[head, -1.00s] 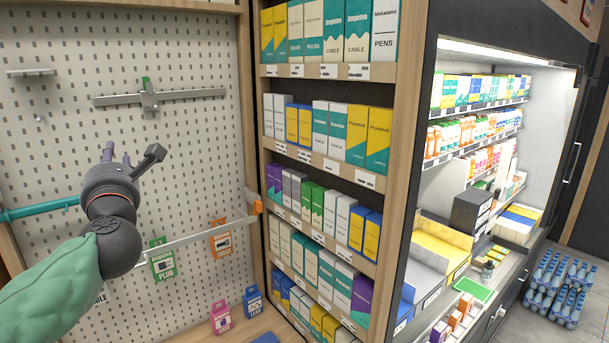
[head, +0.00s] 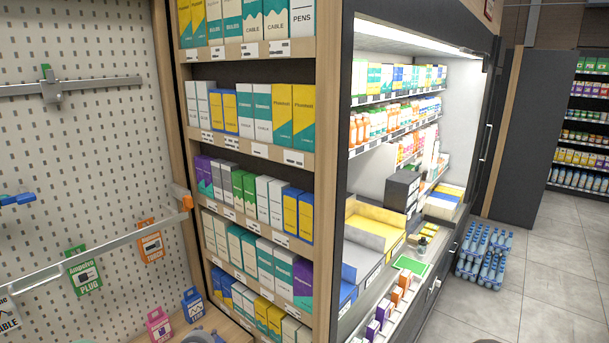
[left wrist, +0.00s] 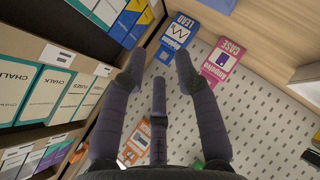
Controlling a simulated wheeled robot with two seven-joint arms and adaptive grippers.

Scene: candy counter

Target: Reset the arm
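My left gripper (left wrist: 160,65) shows in the left wrist view with its dark purple-grey fingers spread apart. Nothing is held between them. Beyond the fingertips, a blue box (left wrist: 178,31) and a pink box (left wrist: 221,62) stand near the pegboard, clear of the fingers. My right gripper is in neither view.
The pegboard (head: 95,150) carries a metal rail (head: 90,255) with hanging packs. A wooden shelf (head: 250,149) of boxes stands beside it. A lit display case (head: 385,155) is to the right. Bottle packs (head: 482,255) sit on the open tiled floor (head: 545,285).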

